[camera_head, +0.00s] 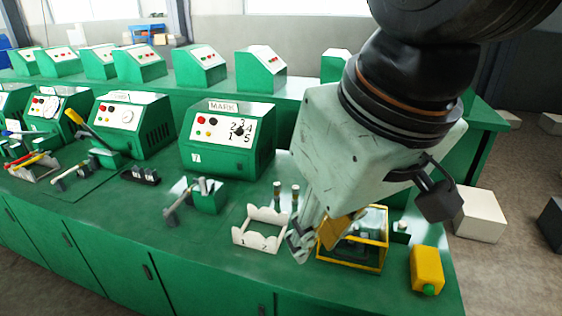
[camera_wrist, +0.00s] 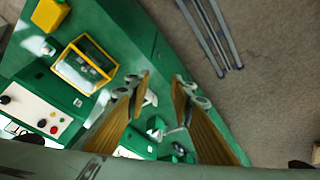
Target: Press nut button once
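A yellow box (camera_head: 427,266) with a green button (camera_head: 430,289) on its near face sits at the right end of the green bench. Part of this yellow box (camera_wrist: 49,14) shows at the top left of the wrist view; its button is not visible there. I read no label naming a nut button. My gripper (camera_head: 318,235) hangs over the bench, left of the yellow box. In the wrist view my gripper (camera_wrist: 161,86) has its two fingers apart with nothing held between them.
A yellow-framed clear case (camera_head: 352,262) stands behind and beside my gripper. A white numbered holder (camera_head: 262,228) is to the left. A green MARK machine (camera_head: 228,138) with buttons and a dial stands behind. The bench edge is close on the right.

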